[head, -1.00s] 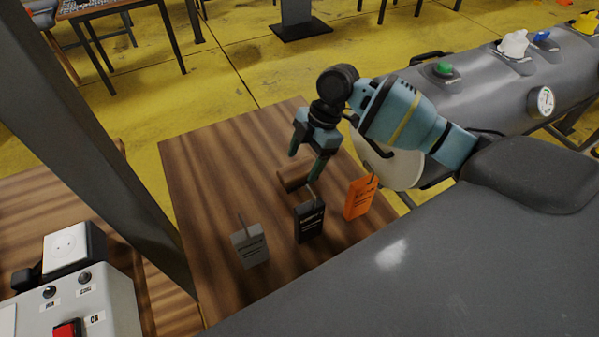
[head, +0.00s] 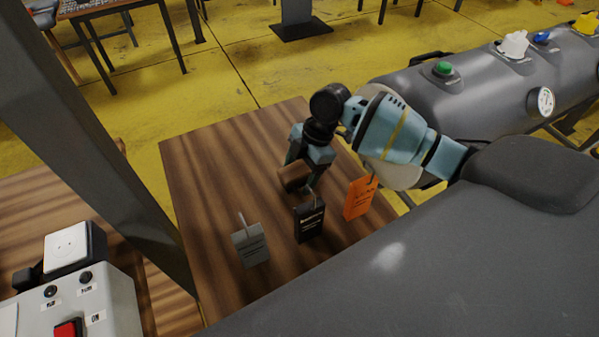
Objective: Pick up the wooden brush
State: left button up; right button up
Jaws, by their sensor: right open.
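The wooden brush (head: 293,176) is a short brown block on the wooden table (head: 225,195), just behind the black tagged item. My right gripper (head: 301,181) points down over the brush, with its fingers low around or beside it. The fingers are open. The fingertips are partly hidden by the brush and the black item, so I cannot tell whether they touch the brush. My left gripper is not in view.
A control box (head: 90,300) stands lower left.

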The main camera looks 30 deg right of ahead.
aim_at(299, 168)
jog(key=c, duration=1.1)
notch_tip(299, 168, up, 10)
jog(key=shift+r, duration=0.25)
